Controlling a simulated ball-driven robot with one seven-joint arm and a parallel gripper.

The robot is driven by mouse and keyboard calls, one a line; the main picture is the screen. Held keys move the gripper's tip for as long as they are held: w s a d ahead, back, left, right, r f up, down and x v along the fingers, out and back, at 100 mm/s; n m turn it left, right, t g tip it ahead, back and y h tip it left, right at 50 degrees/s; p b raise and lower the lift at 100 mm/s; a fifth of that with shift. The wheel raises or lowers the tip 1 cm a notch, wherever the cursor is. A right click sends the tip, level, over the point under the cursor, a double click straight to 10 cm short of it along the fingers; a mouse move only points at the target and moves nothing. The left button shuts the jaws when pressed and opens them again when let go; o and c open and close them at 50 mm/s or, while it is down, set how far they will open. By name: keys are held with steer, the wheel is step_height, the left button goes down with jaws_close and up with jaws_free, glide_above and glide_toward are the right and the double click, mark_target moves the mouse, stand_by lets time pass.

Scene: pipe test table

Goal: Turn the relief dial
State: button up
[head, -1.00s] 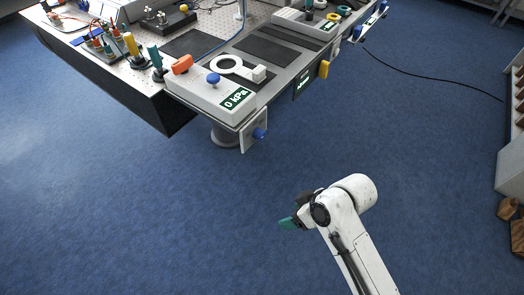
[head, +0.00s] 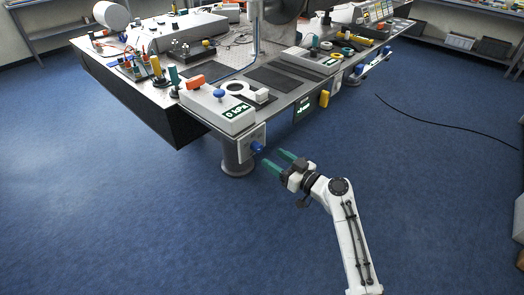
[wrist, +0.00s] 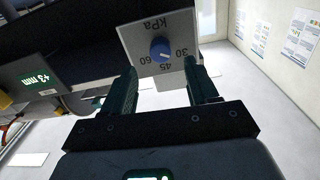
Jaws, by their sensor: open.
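The relief dial is a blue round knob (head: 256,148) on a pale plate at the table's front corner. In the wrist view the blue knob (wrist: 161,50) sits on the plate (wrist: 130,38), marked kPa with 60, 45 and 30. A small pale mark shows on the knob's lower right, near 45 and 30. My gripper (head: 276,159) is open and empty, its green fingers pointing at the dial with a small gap left. In the wrist view my gripper (wrist: 160,72) has its fingertips to either side below the knob, not around it.
A grey box (head: 218,108) reading 0 kPa, with a blue knob on top, stands above the dial plate. A yellow handle (head: 324,98) and a display (head: 303,108) are on the table front to the right. The blue floor around my arm is clear.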

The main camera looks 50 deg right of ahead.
mark_target(260, 150)
steer(key=w+p, duration=0.1)
steer(key=w, duration=0.5)
steer(key=shift+a, duration=0.1)
steer(key=c, duration=1)
